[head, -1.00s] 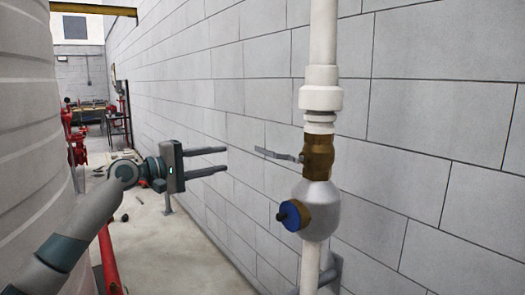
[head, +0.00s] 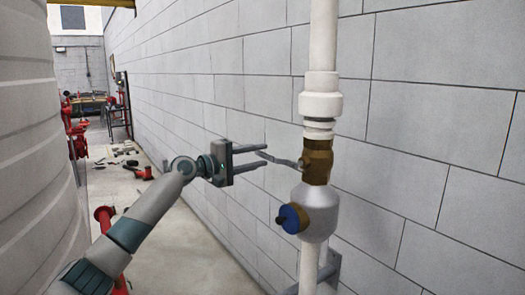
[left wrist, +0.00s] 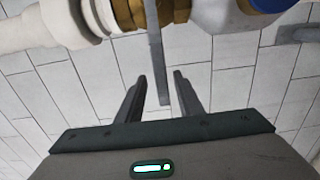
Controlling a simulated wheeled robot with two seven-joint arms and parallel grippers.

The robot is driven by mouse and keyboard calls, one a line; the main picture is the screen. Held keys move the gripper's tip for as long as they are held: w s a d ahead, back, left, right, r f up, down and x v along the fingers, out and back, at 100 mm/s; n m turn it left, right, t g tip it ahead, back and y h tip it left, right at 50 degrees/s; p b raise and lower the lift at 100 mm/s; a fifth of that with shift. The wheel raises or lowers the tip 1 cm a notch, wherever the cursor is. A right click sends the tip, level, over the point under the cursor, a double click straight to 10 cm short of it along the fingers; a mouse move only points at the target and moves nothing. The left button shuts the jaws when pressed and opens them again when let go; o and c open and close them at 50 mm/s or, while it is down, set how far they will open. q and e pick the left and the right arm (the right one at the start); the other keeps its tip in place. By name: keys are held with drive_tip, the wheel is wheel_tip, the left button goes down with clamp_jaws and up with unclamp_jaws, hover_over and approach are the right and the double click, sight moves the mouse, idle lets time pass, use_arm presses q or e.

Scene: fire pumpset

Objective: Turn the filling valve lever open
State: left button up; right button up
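The filling valve lever (head: 283,160) is a thin grey metal bar. It sticks out to the left from the brass valve body (head: 317,161) on the white vertical pipe. My left gripper (head: 265,155) is open at the lever's free end. In the left wrist view the lever (left wrist: 157,60) runs down between the two dark fingers (left wrist: 160,76), with a gap visible on both sides. The fingers do not look closed on it. The brass body (left wrist: 172,10) is at the top of that view. My right gripper is not in view.
A white bulb fitting with a blue cap (head: 292,218) sits just below the valve. The grey block wall (head: 420,130) runs close behind the pipe. A large ribbed tank (head: 35,150) stands at the left. A red pipe (head: 108,235) stands near my left arm.

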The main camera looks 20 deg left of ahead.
use_arm(q)
drive_tip(key=shift+x, duration=1)
drive_tip(key=shift+c, duration=0.7)
clamp_jaws()
drive_tip(key=shift+r, duration=0.1)
